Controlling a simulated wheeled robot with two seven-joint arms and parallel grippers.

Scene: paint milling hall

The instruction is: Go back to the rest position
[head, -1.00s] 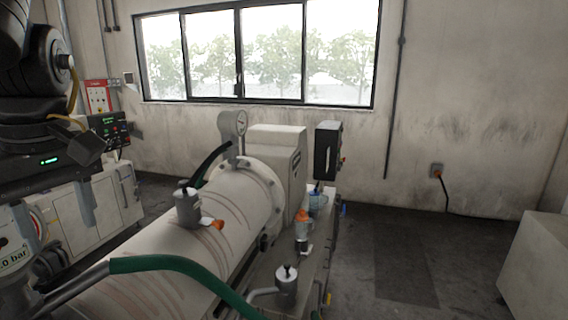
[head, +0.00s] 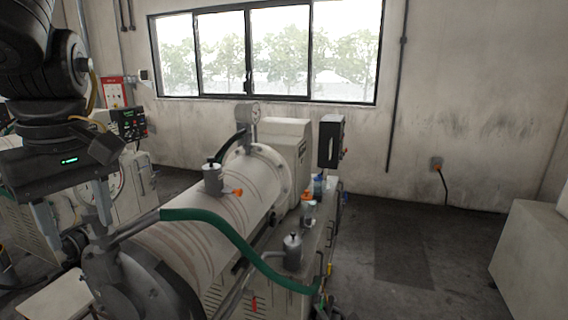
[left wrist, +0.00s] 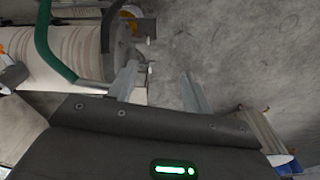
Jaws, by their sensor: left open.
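My left gripper (head: 79,227) hangs at the left of the head view, its two pale fingers pointing down and apart. It is open with nothing between the fingers. In the head view the gripper shows left of the near end of a horizontal milling drum (head: 220,218); I cannot tell the exact gap. The drum also shows in the left wrist view (left wrist: 80,45), beside one finger. My right gripper is not in view.
A green hose (head: 232,240) loops over the drum. A grey valve with an orange handle (head: 213,180) stands on top. Small containers (head: 308,208) stand on the ledge beside it. A pale box (head: 535,255) is at right. The dark floor (head: 405,255) between is clear.

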